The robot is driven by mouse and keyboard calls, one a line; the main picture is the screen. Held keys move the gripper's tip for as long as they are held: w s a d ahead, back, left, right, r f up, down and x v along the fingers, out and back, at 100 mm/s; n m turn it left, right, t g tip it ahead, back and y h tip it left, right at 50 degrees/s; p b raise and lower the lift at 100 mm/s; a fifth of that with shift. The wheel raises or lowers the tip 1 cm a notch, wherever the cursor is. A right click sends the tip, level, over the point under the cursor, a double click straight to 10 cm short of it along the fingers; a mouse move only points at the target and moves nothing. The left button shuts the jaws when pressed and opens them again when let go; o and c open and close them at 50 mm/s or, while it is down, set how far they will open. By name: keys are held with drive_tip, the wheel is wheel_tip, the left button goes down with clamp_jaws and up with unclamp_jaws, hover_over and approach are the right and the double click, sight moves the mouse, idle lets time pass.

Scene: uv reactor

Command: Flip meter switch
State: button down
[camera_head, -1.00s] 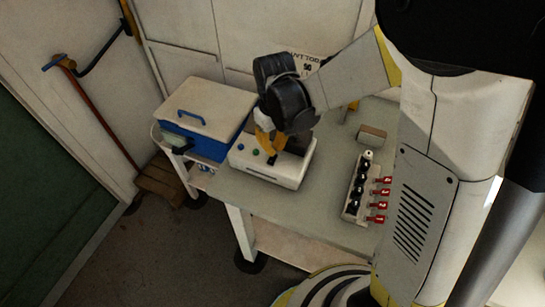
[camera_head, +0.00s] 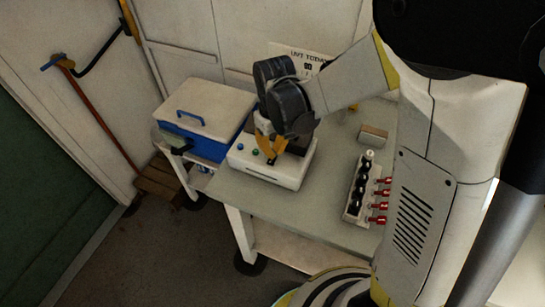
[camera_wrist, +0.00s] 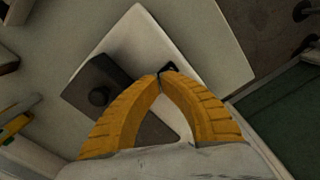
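The meter is a white box (camera_head: 262,172) with small blue and green buttons, standing on the table. A small black switch (camera_head: 271,161) is on its top; it also shows in the wrist view (camera_wrist: 168,68) right at my fingertips. My gripper (camera_head: 269,153) is over the box, pointing down. In the wrist view its two yellow fingers (camera_wrist: 160,77) come together at the tips, beside or touching the switch; I cannot tell which. I see nothing held between them. A dark block with a round knob (camera_wrist: 98,96) sits on the box, left of the fingers.
A blue box with a white lid (camera_head: 205,108) stands left of the meter. A rack of black items with red-tagged parts (camera_head: 362,190) and a small block (camera_head: 373,135) are to the right. The table (camera_head: 325,190) is clear between meter and rack.

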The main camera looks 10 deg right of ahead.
drive_tip(key=shift+f+b, duration=0.55)
drive_tip(key=shift+f, duration=0.1)
drive_tip(key=shift+r+p, duration=2.55)
drive_tip(key=shift+r, duration=1.05)
drive_tip(key=shift+s+d+r+b, duration=0.15)
drive_tip(key=shift+d+r+b, duration=0.15)
drive_tip(key=shift+b, duration=0.15)
drive_tip(key=s+d+r+m+t+b, duration=0.3)
drive_tip(key=s+d+m+t+b, duration=0.2)
drive_tip(key=s+d+t+b, duration=0.2)
drive_tip(key=shift+s+d+b, duration=1.05)
drive_tip(key=shift+s+b, duration=0.25)
drive_tip(key=shift+s, duration=1.05)
